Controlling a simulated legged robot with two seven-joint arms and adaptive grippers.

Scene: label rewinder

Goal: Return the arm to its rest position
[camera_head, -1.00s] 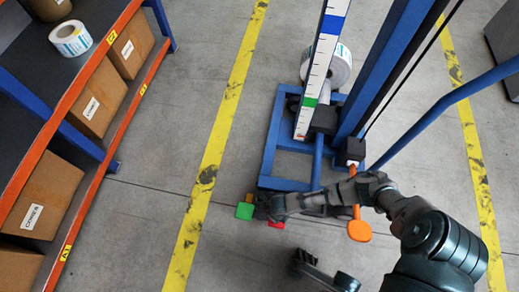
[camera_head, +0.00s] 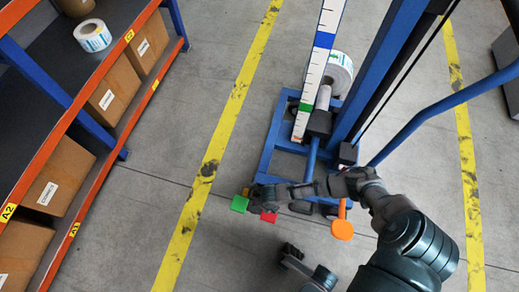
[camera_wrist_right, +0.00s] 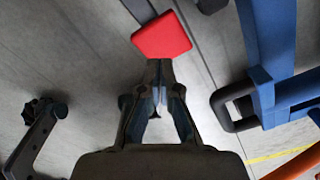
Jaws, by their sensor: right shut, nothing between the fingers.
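My right arm (camera_head: 405,240) comes in from the lower right of the head view and reaches left, low over the floor. Its gripper (camera_head: 263,198) is by the red pad (camera_head: 269,217) and the green pad (camera_head: 239,203). In the right wrist view the gripper's fingertips (camera_wrist_right: 160,70) are together, with nothing between them. The red pad (camera_wrist_right: 162,34) shows just beyond the tips; I cannot tell whether they touch it.
A blue wheeled frame (camera_head: 268,150) with a mast, a ruler (camera_head: 318,55) and a label roll (camera_head: 338,75) stands beyond my arm. An orange pad (camera_head: 342,229) is beside the forearm. Shelving (camera_head: 100,95) with boxes is at left. Floor between shelving and frame is clear.

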